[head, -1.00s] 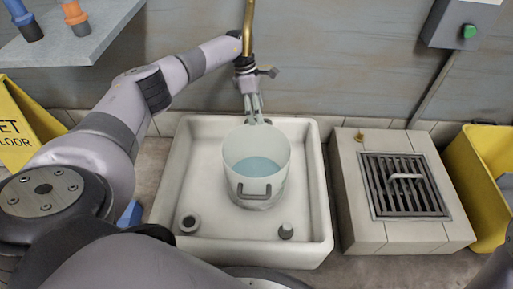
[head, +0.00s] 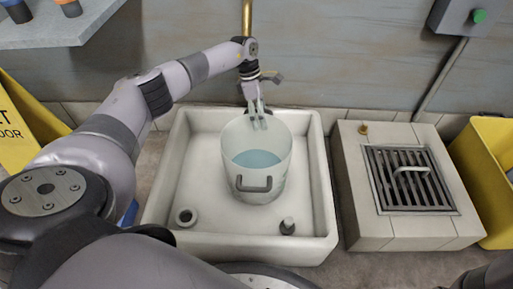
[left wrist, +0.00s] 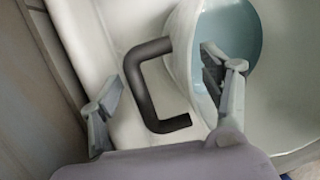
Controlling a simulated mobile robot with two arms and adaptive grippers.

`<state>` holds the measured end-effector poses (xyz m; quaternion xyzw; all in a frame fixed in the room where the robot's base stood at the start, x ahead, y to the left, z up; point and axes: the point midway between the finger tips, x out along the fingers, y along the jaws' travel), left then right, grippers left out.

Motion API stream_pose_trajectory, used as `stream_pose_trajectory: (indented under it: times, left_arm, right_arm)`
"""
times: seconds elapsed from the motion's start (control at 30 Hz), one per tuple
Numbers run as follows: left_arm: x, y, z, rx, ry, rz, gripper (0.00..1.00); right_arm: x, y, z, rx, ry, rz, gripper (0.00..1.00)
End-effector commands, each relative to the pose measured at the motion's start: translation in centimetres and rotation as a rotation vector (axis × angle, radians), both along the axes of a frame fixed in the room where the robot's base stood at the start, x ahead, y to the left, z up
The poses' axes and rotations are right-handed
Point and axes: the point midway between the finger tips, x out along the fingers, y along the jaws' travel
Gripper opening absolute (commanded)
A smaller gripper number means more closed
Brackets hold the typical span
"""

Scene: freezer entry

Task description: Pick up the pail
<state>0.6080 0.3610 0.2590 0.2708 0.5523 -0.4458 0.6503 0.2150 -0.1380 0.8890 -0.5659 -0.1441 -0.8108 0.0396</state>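The pail (head: 277,174) is pale, holds bluish water (head: 257,159), and stands upright in the white sink basin (head: 180,170). A dark handle (head: 254,184) shows on its near side. My left gripper (head: 258,122) is at the pail's far rim, fingers pointing down. In the left wrist view its fingers (left wrist: 160,95) are spread wide. A second dark handle (left wrist: 145,90) lies between them, with one finger over the pail's opening (left wrist: 180,50) and the other outside it. I cannot tell whether either finger touches. My right gripper is out of view.
A brass pipe (head: 247,18) and tap rise behind the sink. A drain plug (head: 287,226) lies in the basin. To the right are a tiled block with a grate (head: 410,185) and a yellow bin (head: 485,165). A yellow sign (head: 15,130) stands left, below a shelf (head: 65,28).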

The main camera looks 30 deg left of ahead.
Motion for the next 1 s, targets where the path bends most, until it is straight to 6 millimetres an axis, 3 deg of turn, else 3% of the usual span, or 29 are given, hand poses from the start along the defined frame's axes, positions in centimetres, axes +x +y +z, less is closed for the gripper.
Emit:
stream_pose_trajectory:
  times: [1.0]
  left_arm:
    - [0.0, 0.11, 0.0, 0.001, 0.0, 0.001, 0.01]
  right_arm:
    - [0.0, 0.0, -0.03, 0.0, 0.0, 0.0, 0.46]
